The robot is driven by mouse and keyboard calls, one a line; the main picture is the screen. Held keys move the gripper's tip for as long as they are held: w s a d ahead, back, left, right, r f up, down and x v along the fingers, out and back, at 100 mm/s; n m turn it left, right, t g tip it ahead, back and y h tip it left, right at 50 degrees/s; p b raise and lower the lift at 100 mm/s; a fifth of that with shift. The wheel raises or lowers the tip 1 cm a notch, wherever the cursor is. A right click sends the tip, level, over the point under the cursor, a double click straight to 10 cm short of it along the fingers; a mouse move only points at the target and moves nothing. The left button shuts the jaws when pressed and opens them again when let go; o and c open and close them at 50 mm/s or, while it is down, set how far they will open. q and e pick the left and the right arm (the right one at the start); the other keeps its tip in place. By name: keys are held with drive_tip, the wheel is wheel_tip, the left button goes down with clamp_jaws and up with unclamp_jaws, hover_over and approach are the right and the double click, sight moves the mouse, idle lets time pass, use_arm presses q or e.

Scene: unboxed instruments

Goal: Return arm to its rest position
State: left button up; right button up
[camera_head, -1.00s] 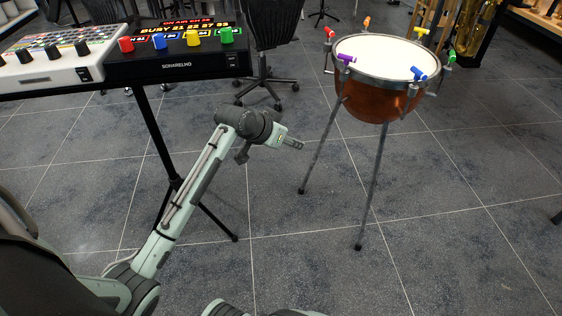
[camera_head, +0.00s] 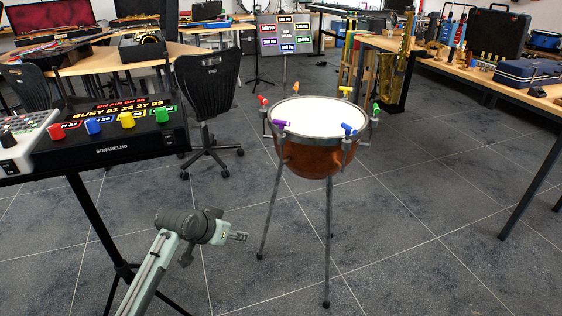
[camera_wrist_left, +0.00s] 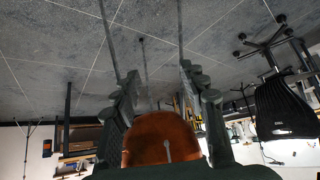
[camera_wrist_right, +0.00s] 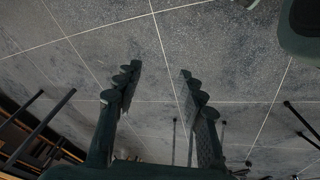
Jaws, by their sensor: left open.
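My left arm reaches in from the bottom left of the head view, and its gripper (camera_head: 238,237) hangs over open floor, left of the kettledrum's legs. In the left wrist view the two fingers (camera_wrist_left: 160,73) are spread with nothing held. The kettledrum's copper bowl (camera_wrist_left: 160,140) shows beyond them. My right arm is outside the head view.
The kettledrum (camera_head: 315,155) stands on thin legs right of my left gripper. A black device with coloured knobs (camera_head: 115,140) sits on a stand at left. An office chair (camera_head: 208,90) is behind. A long table (camera_head: 465,75) lines the right. Floor at lower right is clear.

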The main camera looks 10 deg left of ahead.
use_arm(q)
drive_tip(key=s+f+g+y, duration=0.2)
drive_tip(key=s+f+g, duration=0.2)
drive_tip(key=s+f, duration=1.7)
drive_tip(key=s, duration=0.4)
drive_tip(key=shift+s+a+f+n+g, duration=0.3)
drive_tip(key=shift+a+g, duration=0.1)
use_arm(e)
wheel_tip(320, 180, down, 14)
drive_tip(key=shift+w+a+r+y, duration=0.15)
drive_tip(key=shift+a+r+y, duration=0.05)
drive_tip(key=shift+r+y, duration=0.1)
